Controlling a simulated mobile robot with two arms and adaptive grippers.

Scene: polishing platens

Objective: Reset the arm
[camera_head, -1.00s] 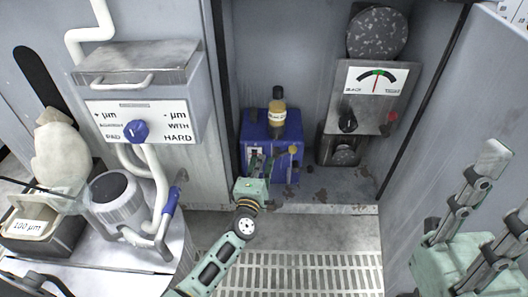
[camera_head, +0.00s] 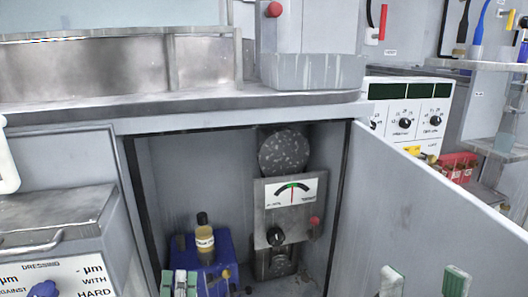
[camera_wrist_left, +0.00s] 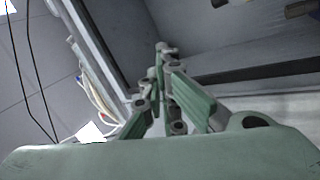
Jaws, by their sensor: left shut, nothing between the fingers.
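My left gripper (camera_head: 180,283) shows only at the bottom edge of the head view, in front of the blue box (camera_head: 226,262) inside the open cabinet. In the left wrist view its green finger links converge and the fingertips (camera_wrist_left: 163,48) meet, shut with nothing between them. The rest of my left arm is out of the head view. My right gripper (camera_head: 424,283) shows at the bottom right as two green-padded fingertips, apart and empty, in front of the open cabinet door.
A bottle with amber contents (camera_head: 205,240) stands on the blue box. A gauge panel (camera_head: 291,210) with a black knob is right of it. The cabinet door (camera_head: 400,215) stands open at right. A dressing unit (camera_head: 60,235) is at left, a steel worktop (camera_head: 180,107) above.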

